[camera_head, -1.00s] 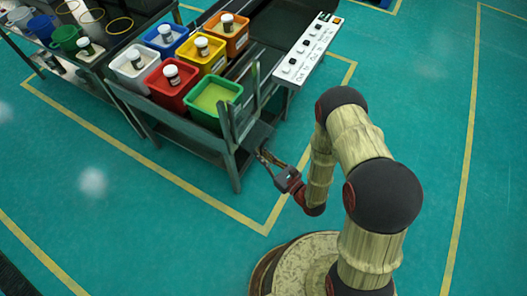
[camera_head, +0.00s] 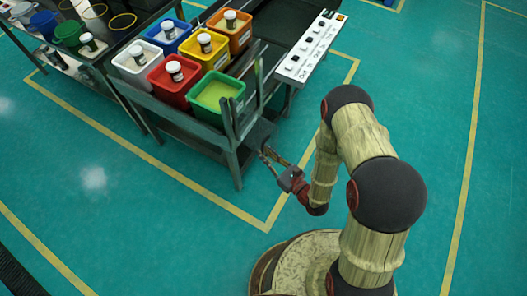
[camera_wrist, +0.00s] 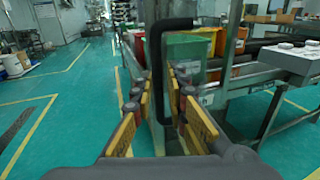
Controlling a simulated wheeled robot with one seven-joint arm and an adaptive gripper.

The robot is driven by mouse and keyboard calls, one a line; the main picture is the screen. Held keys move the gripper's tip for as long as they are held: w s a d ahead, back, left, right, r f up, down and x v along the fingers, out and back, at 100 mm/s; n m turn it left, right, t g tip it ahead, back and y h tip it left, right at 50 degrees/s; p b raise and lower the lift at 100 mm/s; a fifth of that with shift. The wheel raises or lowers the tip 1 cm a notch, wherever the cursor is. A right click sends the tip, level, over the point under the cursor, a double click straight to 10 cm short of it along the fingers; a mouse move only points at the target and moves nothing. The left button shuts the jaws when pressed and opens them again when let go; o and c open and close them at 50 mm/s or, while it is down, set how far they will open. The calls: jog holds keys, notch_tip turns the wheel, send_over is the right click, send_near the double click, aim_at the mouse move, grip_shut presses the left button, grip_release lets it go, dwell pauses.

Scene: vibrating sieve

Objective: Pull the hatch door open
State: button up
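The hatch door shows as a dark grey panel (camera_head: 262,133) at the near right corner of the sieve bench, beside the green bin. Its black bent-bar handle (camera_wrist: 157,60) stands upright in the middle of the wrist view. My gripper (camera_head: 268,155) is low in front of this corner. In the wrist view my gripper (camera_wrist: 160,82) is open, with one yellow-padded finger on each side of the handle's upright bar. Small gaps appear to show between the bar and the fingertips. The door's hinge side and how far it stands open cannot be told.
Green (camera_head: 217,98), red (camera_head: 170,92), yellow and other bins with white-capped jars stand on the bench (camera_head: 190,124). A white control panel (camera_head: 312,45) is at its right. The teal floor (camera_head: 150,220) around my base is clear, with yellow lines.

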jog(key=v, duration=0.6)
jog(key=shift+s+d, duration=0.25)
jog(key=shift+s, duration=0.05)
dwell(0.3)
